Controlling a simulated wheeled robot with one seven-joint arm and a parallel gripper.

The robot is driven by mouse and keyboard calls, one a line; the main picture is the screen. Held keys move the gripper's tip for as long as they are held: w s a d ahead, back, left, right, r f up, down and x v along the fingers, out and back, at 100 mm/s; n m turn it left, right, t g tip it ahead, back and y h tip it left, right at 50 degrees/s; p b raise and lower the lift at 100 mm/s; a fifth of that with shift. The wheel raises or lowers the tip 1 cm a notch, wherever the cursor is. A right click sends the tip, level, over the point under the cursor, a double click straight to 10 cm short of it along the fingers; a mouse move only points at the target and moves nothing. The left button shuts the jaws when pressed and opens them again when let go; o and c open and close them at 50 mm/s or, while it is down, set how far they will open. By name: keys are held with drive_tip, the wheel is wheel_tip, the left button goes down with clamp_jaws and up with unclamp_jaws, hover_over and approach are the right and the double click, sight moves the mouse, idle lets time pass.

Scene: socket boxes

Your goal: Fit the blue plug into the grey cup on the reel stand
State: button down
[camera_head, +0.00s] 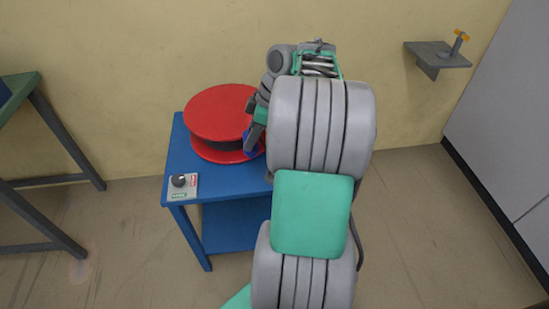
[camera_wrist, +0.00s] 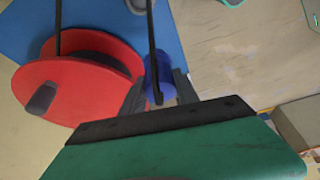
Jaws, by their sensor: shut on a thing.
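The blue plug (camera_wrist: 165,72) is between the fingers of my gripper (camera_wrist: 160,88) in the wrist view. The gripper is shut on it. A dark strip crosses in front of the plug and hides part of it. In the head view a little of the blue plug (camera_head: 252,145) shows at my gripper (camera_head: 257,134), just right of the red reel (camera_head: 218,112). The reel stand (camera_head: 185,150) is a blue table under the reel. A grey rounded thing (camera_wrist: 137,5) is cut off at the wrist view's top edge; I cannot tell whether it is the grey cup. My arm hides the stand's right part.
The red reel (camera_wrist: 62,92) is close beside the plug in the wrist view. A small box with a black knob (camera_head: 182,184) sits at the stand's front left corner. A green-topped table (camera_head: 20,84) is at left, and a grey wall shelf (camera_head: 438,55) is at right.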

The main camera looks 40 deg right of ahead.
drive_tip(key=s+d+f+n+b, duration=0.2)
drive_tip(key=s+d+f+b, duration=0.2)
drive_tip(key=f, duration=0.4)
drive_tip(key=shift+d+g+b, duration=0.3)
drive_tip(key=shift+d+b, duration=0.3)
drive_tip(key=shift+d, duration=0.05)
drive_tip(key=shift+d+f, duration=0.15)
drive_tip(key=shift+f, duration=0.05)
drive_tip(key=shift+f+b, duration=0.8)
drive_tip(key=shift+f, duration=0.1)
drive_tip(key=shift+f+b, duration=0.5)
drive_tip(key=shift+b, duration=0.1)
drive_tip(key=c, duration=0.8)
unclamp_jaws()
drive_tip(key=shift+c, duration=0.2)
